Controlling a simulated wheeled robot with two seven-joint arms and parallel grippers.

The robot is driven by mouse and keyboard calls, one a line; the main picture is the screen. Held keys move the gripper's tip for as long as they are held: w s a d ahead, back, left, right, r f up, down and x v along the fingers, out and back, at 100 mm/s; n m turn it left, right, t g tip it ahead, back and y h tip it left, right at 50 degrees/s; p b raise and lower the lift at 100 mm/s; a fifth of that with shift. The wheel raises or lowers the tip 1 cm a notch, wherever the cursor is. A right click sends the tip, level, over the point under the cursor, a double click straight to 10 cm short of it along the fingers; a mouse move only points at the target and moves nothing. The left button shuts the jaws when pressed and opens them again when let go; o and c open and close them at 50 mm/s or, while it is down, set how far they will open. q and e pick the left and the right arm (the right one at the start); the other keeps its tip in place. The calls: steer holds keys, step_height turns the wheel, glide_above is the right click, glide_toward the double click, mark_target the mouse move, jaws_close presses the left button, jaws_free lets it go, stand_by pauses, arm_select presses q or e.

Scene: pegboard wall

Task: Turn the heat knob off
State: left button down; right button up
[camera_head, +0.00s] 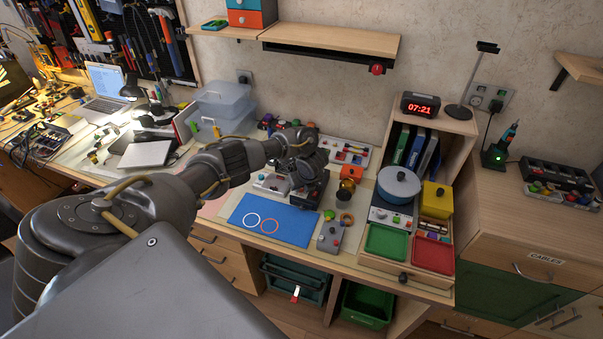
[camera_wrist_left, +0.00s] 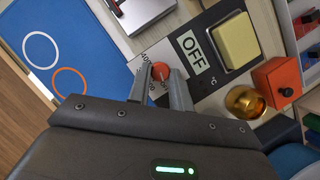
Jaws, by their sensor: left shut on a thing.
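The heat knob (camera_wrist_left: 160,71) is a small orange-red round knob on a grey panel (camera_wrist_left: 222,79) in the left wrist view. A white plate with partly hidden scale numbers lies around it, and a white OFF label (camera_wrist_left: 195,52) is beside it. A pale yellow square block (camera_wrist_left: 236,41) sits past the label. My left gripper (camera_wrist_left: 159,84) is shut on the knob, with one finger on each side. In the head view my left arm and gripper (camera_head: 308,186) reach over the desk and hide the knob. My right gripper is not in view.
A blue mat (camera_head: 290,228) with two printed rings lies left of the panel. A brass dome (camera_wrist_left: 245,101) and an orange box (camera_wrist_left: 276,81) stand close on the right. A blue pot (camera_head: 398,184) and green tray (camera_head: 386,242) are farther right.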

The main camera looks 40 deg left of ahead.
mark_target(305, 196)
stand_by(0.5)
arm_select(q)
steer(key=c, duration=1.3)
jaws_free()
steer(key=shift+o, duration=0.2)
steer(key=shift+r, duration=0.15)
steer(key=p+v, duration=0.1)
steer(key=v, duration=0.4)
steer(key=shift+w+d+r, duration=0.1)
steer(key=shift+d+r, duration=0.05)
steer(key=shift+r, duration=0.25)
steer(key=p+v, duration=0.4)
steer(key=p, duration=0.1)
steer(key=shift+d+r, duration=0.15)
steer(key=shift+r, duration=0.2)
